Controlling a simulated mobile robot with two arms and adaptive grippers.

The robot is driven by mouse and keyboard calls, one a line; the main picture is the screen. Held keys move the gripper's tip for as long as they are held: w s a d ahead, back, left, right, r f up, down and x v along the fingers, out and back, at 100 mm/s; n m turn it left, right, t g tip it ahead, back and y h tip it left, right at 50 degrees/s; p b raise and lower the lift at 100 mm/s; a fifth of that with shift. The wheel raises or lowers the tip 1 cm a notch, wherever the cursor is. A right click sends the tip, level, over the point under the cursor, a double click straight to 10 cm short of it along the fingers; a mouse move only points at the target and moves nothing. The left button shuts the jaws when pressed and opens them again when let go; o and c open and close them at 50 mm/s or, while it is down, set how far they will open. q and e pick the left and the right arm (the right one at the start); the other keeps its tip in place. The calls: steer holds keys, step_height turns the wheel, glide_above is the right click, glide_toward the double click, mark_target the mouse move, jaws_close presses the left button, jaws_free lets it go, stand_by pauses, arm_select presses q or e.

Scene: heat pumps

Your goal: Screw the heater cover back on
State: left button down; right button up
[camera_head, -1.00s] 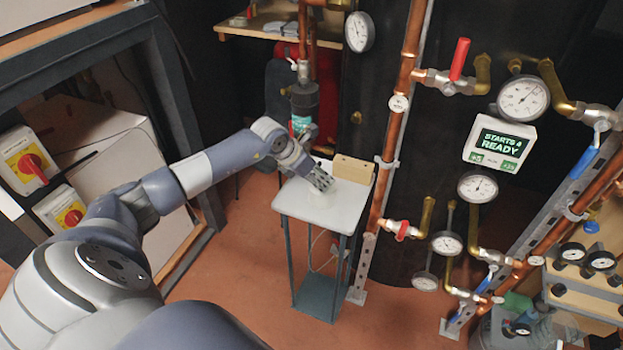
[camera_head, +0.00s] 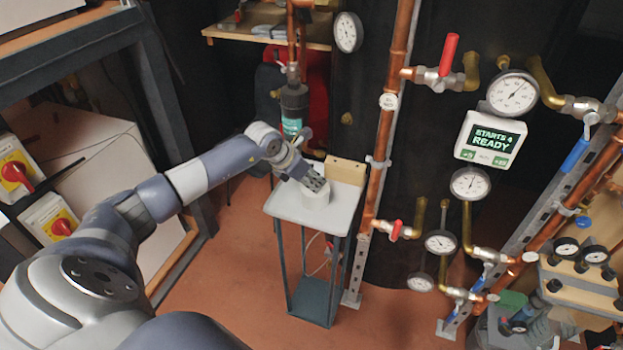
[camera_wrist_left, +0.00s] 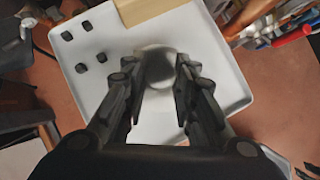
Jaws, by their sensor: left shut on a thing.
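A white round cap (camera_head: 316,193), likely the heater cover, is at the top of a small white side table (camera_head: 285,207). My left gripper (camera_head: 317,183) reaches it from above and is shut on it. My right gripper is out of view.
Several small dark pieces (camera_wrist_left: 81,68) and a wooden block (camera_head: 346,171) are on the table. Copper pipes with gauges (camera_head: 441,243) and valves stand close on the right. A control box reads "STARTS 4 READY" (camera_head: 488,139). A dark frame (camera_head: 172,110) stands left.

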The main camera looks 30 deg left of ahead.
arm_select(q)
steer(key=shift+r+p, duration=1.75)
steer(key=shift+r, duration=1.2)
